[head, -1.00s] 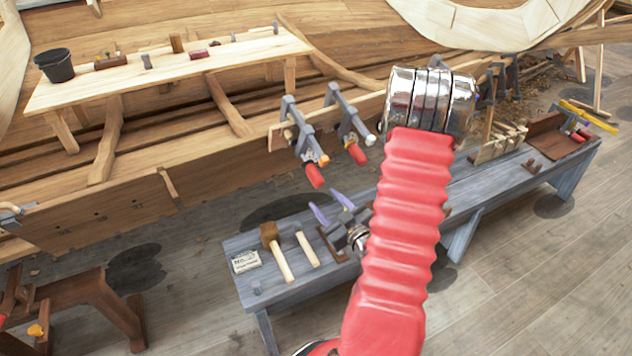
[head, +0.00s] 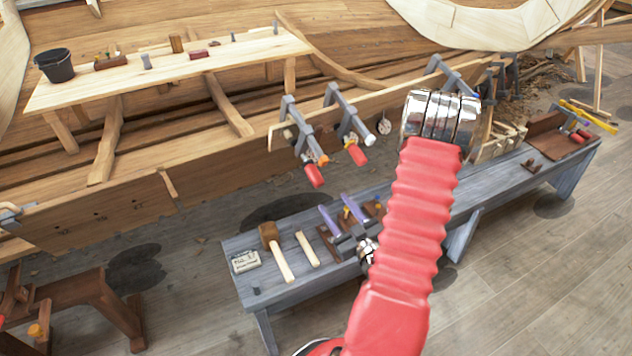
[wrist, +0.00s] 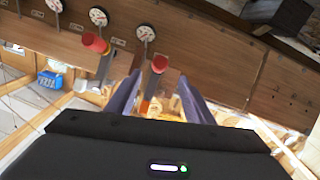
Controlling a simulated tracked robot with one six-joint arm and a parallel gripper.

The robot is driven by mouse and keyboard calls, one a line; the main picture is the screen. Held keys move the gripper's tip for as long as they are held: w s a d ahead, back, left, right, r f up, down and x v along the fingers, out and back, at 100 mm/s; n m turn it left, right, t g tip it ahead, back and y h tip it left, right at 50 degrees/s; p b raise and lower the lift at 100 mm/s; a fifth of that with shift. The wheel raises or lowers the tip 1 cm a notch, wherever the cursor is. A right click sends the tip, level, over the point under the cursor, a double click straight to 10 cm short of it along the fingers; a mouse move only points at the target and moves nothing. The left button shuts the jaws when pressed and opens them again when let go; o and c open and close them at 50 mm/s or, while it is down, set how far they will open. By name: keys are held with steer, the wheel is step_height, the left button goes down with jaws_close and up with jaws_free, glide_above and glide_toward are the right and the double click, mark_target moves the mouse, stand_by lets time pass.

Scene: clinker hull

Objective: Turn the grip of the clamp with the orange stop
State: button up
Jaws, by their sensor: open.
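The clamp with the orange stop (head: 323,160) hangs on the plank edge, the left one of a close pair in the head view. Its red grip (head: 313,176) points down. In the wrist view this red grip (wrist: 159,63) appears between the fingertips, with the orange stop (wrist: 145,106) below it. My gripper (head: 335,204) is open and empty, its purple fingers below the grip and apart from it in the head view.
A grey bench (head: 270,281) under the gripper carries a mallet (head: 275,250) and other tools. Another clamp (head: 450,76) sits farther right on the plank. Round dials (wrist: 98,17) show in the wrist view. The floor before the bench is clear.

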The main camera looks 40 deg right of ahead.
mark_target(320, 185)
steer(key=x, duration=1.2)
steer(key=shift+w+d, duration=0.1)
steer(key=shift+w, duration=0.2)
steer(key=shift+c, duration=0.6)
steer(key=c, duration=0.9)
